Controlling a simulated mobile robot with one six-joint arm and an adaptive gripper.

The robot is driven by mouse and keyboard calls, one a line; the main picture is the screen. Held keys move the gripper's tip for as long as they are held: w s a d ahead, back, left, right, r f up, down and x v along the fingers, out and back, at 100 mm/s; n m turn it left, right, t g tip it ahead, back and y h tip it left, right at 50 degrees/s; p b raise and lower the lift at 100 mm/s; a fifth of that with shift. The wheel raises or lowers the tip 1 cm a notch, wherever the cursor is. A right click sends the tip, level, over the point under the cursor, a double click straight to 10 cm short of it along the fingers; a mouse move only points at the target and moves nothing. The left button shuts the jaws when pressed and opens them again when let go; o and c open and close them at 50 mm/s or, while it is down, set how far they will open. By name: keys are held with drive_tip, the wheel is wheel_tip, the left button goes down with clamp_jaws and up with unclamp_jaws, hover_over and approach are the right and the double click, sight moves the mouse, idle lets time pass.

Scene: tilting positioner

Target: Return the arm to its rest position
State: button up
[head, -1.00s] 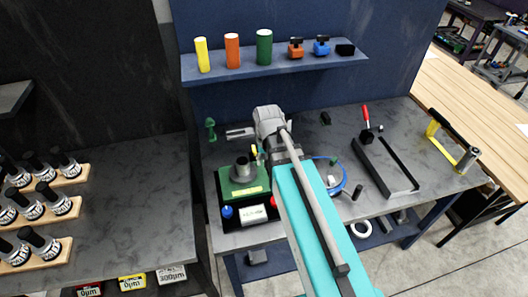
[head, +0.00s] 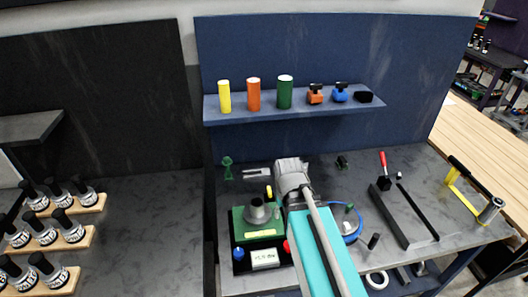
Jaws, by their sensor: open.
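My arm reaches up from the bottom middle of the head view as a teal link with a grey tube along it. It ends in a grey wrist over the back of the workbench (head: 330,171). My gripper's jaws cannot be made out; they are hidden behind or beneath the wrist and link. Left of the arm stands a green box fixture (head: 240,226) with a grey flared spout (head: 258,212) on top. It is on a black base with a blue knob (head: 238,254), a red knob partly behind the arm, and a white labelled panel (head: 265,258).
A blue shelf (head: 300,111) holds yellow, orange and green cylinders and small orange, blue and black items. Right of my arm are a blue ring (head: 353,236), a black fixture with a red handle (head: 383,160), and a yellow-framed tool (head: 462,197). Racked bottles (head: 60,222) stand left.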

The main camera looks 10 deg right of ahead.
wheel_tip(320, 180, down, 10)
drive_tip(key=s+b, duration=0.1)
drive_tip(key=b, duration=0.8)
drive_tip(key=shift+n, duration=0.3)
drive_tip(key=shift+s, duration=0.1)
idle(0.7)
